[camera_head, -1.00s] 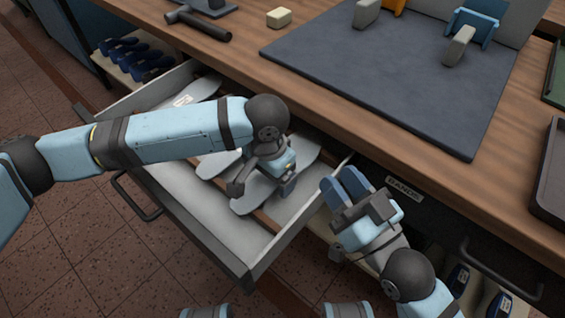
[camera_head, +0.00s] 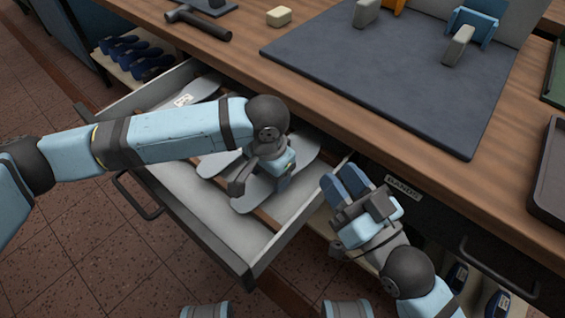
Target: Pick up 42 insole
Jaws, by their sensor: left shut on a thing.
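Several grey insoles lie in the open drawer (camera_head: 190,193). The nearest insole (camera_head: 252,203) is at the drawer's right side, partly hidden under my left gripper. Another insole (camera_head: 210,168) shows to its left, mostly behind my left arm, and a further insole (camera_head: 207,88) with a white label lies at the far left; no size number is legible. My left gripper (camera_head: 262,188) is down in the drawer, shut on the nearest insole; its fingertips are largely hidden. My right gripper (camera_head: 342,185) is outside the drawer, by its right wall, with its two blue fingers apart and empty.
The wooden bench (camera_head: 330,105) edge runs above the drawer, with a dark mat (camera_head: 400,75) largely clear. A hammer (camera_head: 198,22) and a pale block (camera_head: 279,16) lie at the back. A dark tray (camera_head: 548,190) is at right. Blue shoe lasts (camera_head: 150,64) stand on a lower shelf.

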